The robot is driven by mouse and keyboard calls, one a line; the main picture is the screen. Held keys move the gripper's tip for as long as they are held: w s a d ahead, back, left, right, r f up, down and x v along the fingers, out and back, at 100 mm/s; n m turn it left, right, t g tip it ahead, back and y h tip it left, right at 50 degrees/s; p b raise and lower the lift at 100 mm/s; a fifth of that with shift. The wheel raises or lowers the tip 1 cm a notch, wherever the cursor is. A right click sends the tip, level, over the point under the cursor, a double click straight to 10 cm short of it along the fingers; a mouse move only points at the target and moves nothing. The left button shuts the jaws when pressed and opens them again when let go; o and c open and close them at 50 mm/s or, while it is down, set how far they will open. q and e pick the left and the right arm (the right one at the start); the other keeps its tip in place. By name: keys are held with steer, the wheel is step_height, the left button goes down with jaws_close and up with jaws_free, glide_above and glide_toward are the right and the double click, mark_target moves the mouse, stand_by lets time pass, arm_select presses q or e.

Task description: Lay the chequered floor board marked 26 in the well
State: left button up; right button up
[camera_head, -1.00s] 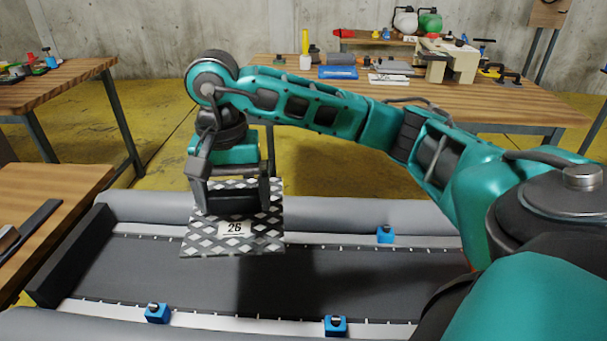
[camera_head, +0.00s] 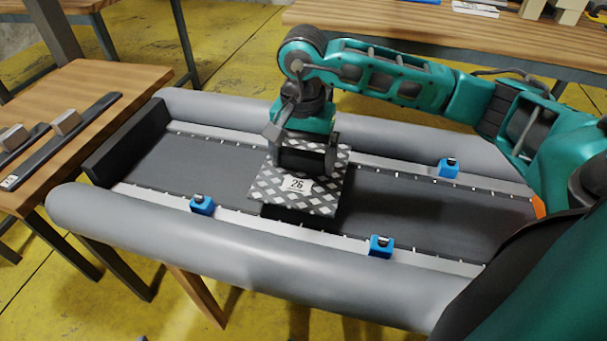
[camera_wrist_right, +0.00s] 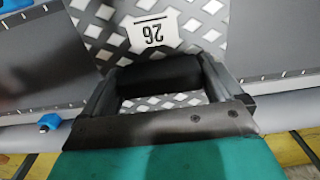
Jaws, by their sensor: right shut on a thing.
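The chequered floor board marked 26 (camera_head: 324,198) is a dark plate with pale diamonds and a white label. My right gripper (camera_head: 303,168) is shut on it from above and holds it over the middle of the boat's dark well (camera_head: 205,165). The board looks level and spans much of the well's width; a dark shadow shows below its near edge. In the right wrist view the board (camera_wrist_right: 205,30) fills the top middle, with its 26 label upside down, and my gripper (camera_wrist_right: 160,85) is on it. My left gripper is not in view.
Grey inflatable tubes (camera_head: 230,262) flank the well. Blue clamps (camera_head: 202,204) stand on the pale side strips, two near (camera_head: 381,246) and one far (camera_head: 448,168). A black board (camera_head: 128,140) closes the left end. Wooden tables stand left (camera_head: 100,95) and behind (camera_head: 420,30).

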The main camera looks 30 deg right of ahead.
mark_target(303, 170)
arm_select(q)
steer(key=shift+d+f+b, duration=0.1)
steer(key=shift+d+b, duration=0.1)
steer(key=shift+b, duration=0.3)
arm_select(e)
steer(key=shift+f, duration=2.2)
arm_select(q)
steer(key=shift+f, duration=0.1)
arm_select(e)
steer(key=o, duration=0.9)
steer(key=shift+f, duration=0.15)
steer(key=shift+r, duration=0.55)
step_height(303, 170, up, 11)
steer(key=p, duration=0.3)
steer(key=shift+f, duration=0.15)
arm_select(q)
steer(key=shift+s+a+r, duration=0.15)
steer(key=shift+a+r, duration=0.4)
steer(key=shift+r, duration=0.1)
arm_select(e)
steer(key=shift+r, duration=0.3)
steer(key=shift+s, duration=0.1)
